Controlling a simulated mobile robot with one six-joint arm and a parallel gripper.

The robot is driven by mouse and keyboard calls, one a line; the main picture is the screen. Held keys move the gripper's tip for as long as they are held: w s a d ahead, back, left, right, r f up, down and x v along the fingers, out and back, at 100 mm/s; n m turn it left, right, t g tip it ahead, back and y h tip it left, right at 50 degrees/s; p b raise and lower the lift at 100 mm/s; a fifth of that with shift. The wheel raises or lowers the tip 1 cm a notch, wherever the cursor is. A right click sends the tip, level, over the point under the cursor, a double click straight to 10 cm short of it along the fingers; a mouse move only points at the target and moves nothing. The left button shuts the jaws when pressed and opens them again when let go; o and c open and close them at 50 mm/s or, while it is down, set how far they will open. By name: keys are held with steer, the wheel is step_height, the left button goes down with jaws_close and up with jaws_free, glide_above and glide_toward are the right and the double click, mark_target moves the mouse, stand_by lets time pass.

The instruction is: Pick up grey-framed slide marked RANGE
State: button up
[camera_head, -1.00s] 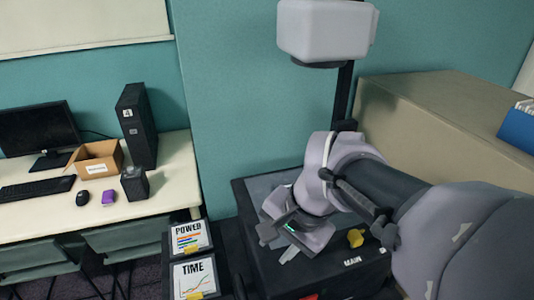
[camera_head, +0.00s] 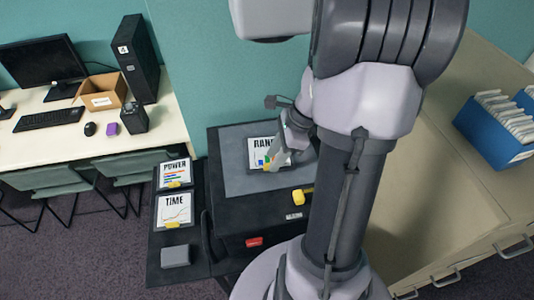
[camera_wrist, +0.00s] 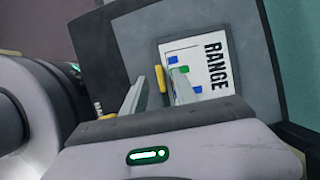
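The slide marked RANGE (camera_head: 256,148) lies on the grey top plate (camera_head: 232,178) of a black unit labelled MAIN. In the wrist view the RANGE slide (camera_wrist: 216,68) shows a white chart face, a thin grey frame and a yellow tab (camera_wrist: 160,78) on its near edge. My gripper (camera_wrist: 161,73) is open, with its two fingers apart and the tab appearing between them. I cannot tell whether the fingers touch the slide. In the head view my gripper (camera_head: 277,161) is at the slide's lower right, and my arm hides part of the slide.
Slides marked POWER (camera_head: 173,171) and TIME (camera_head: 173,207) lie on a dark side surface at left, above a grey block (camera_head: 175,256). The unit carries a yellow knob (camera_head: 297,197) and a red part (camera_head: 254,242). A beige cabinet (camera_head: 430,180) stands at right.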

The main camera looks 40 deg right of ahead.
steer(key=shift+x, duration=1.1)
jaws_close()
stand_by(0.5)
